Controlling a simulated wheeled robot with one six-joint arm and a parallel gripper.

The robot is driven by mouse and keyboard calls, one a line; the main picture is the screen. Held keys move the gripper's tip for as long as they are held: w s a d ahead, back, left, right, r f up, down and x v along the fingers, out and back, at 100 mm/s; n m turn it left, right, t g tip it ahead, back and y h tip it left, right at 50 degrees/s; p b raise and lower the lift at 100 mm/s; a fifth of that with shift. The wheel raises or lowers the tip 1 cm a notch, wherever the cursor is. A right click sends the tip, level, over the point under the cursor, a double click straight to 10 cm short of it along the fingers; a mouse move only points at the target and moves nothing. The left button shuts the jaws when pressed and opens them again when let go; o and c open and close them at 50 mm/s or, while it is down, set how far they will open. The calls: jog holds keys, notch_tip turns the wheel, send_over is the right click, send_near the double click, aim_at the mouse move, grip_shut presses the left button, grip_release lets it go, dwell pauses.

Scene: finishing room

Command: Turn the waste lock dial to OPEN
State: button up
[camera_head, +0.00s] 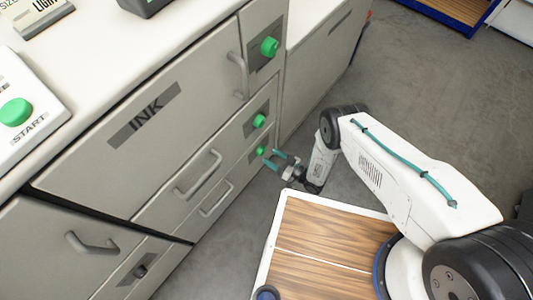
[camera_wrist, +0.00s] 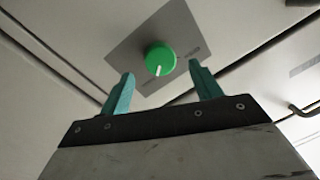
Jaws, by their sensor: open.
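In the wrist view a round green dial (camera_wrist: 160,58) with a white pointer mark at its lower edge sits on a grey plate (camera_wrist: 128,52). The faint lettering on the plate is too small to read, so I cannot confirm it is the waste lock dial. My gripper (camera_wrist: 161,75) is open, its two teal fingers apart below and either side of the dial, with nothing between them. In the head view my gripper (camera_head: 273,159) is just in front of the lowest green dial (camera_head: 261,150) on the cabinet front, apparently not gripping it.
Two more green dials, a middle one (camera_head: 259,121) and an upper one (camera_head: 269,47), sit above. A black dial (camera_head: 140,271) is at lower left. Drawer handles (camera_head: 216,198) stick out left of my gripper. Open grey floor (camera_head: 405,85) lies to the right.

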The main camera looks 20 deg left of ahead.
aim_at(261, 151)
jog(key=x, duration=0.4)
jog(key=c, duration=1)
